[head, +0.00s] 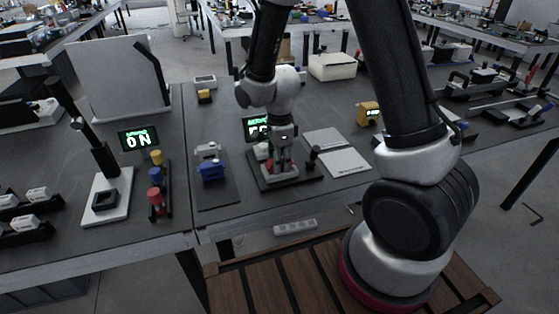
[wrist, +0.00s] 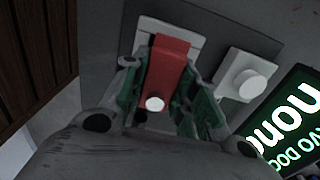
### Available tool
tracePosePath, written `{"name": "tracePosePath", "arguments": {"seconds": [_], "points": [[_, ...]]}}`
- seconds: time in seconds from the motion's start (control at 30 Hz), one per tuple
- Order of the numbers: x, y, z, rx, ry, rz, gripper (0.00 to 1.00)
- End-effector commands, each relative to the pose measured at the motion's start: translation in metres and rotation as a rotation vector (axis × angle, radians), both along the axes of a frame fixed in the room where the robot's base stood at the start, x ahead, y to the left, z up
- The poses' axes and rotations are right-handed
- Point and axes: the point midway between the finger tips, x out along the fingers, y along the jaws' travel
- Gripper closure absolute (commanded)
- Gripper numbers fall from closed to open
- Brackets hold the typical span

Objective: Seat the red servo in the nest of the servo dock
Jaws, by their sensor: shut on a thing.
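The red servo (wrist: 171,65), with a white round horn, is held between the green-lined fingers of my gripper (wrist: 165,108) in the wrist view. Its far end overlaps a light grey block (wrist: 147,27), which looks like the nest, on the dark servo dock plate (wrist: 225,36). I cannot tell whether the servo is down in the nest or just above it. In the head view my gripper (head: 281,168) points down over the servo dock (head: 308,180), hiding most of the nest and servo. The dock's screen (wrist: 290,120) reads "none" in the wrist view.
A white block with a round knob (wrist: 245,80) stands on the dock beside the fingers. In the head view, a blue device (head: 211,171) on a dark mat stands left of the dock. Pale flat plates (head: 343,162) lie right, behind a small black post (head: 314,156).

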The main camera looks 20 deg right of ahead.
Motion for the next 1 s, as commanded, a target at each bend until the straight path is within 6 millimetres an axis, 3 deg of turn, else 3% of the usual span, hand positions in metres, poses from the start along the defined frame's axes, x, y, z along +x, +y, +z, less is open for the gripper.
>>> {"name": "tracePosePath", "arguments": {"seconds": [0.4, 0.43, 0.53, 1.0], "points": [[-0.002, 0.000, -0.013, -0.001, 0.004, -0.001, 1.00], [-0.002, 0.000, -0.013, -0.001, 0.004, -0.001, 0.70], [-0.003, 0.000, -0.014, -0.001, 0.005, -0.002, 0.52], [-0.002, 0.000, -0.008, -0.001, 0.004, -0.001, 0.50]]}}
